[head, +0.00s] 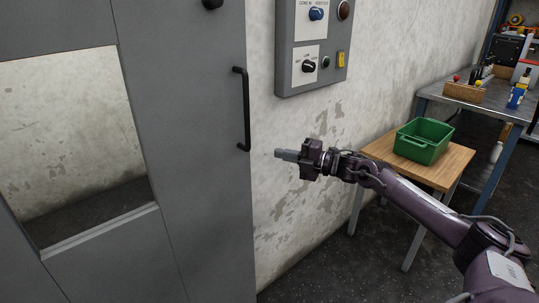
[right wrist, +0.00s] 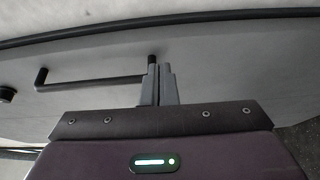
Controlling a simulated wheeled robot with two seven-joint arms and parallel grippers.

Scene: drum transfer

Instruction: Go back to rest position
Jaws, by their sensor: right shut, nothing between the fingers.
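My right gripper (head: 283,155) reaches in from the right in the head view, its fingers pointing left toward the grey cabinet door. It is shut and empty, and its fingers also show in the right wrist view (right wrist: 159,84). The black door handle (head: 243,110) is just left of and above the fingertips in the head view. In the right wrist view the handle (right wrist: 95,80) lies behind the fingers, and I cannot tell the exact gap. My left gripper is not in view.
The grey door (head: 200,130) has a window at left. A control panel (head: 311,45) is on the stained wall. At right, a small wooden table (head: 455,165) holds a green bin (head: 424,140); behind it is a workbench (head: 490,103) with tools. Dark floor shows below.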

